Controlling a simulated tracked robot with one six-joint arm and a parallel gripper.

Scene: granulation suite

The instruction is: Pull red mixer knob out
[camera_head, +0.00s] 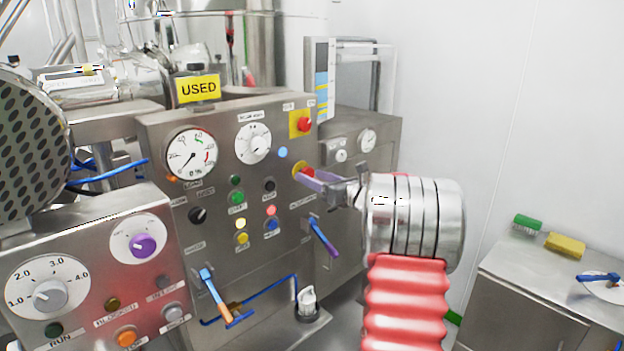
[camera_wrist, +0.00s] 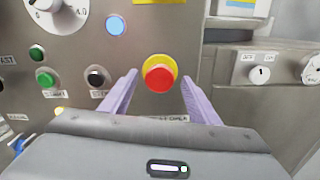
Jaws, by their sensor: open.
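The red mixer knob (camera_wrist: 159,78) is a round red button on a yellow collar on the steel panel. In the wrist view it lies between and beyond the two purple fingers of my gripper (camera_wrist: 157,90), which is open. In the head view the knob (camera_head: 307,171) is partly hidden by my gripper (camera_head: 313,180), whose fingertips are close to it. Whether the fingers touch the knob cannot be told. A second red knob (camera_head: 304,125) on a yellow square plate sits higher on the same panel.
Black (camera_wrist: 96,76) and green (camera_wrist: 46,78) buttons lie left of the knob, with a blue light (camera_wrist: 115,25) above. A purple-handled lever (camera_head: 324,238) hangs below my gripper. A side bench (camera_head: 540,290) with green and yellow brushes stands at the right.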

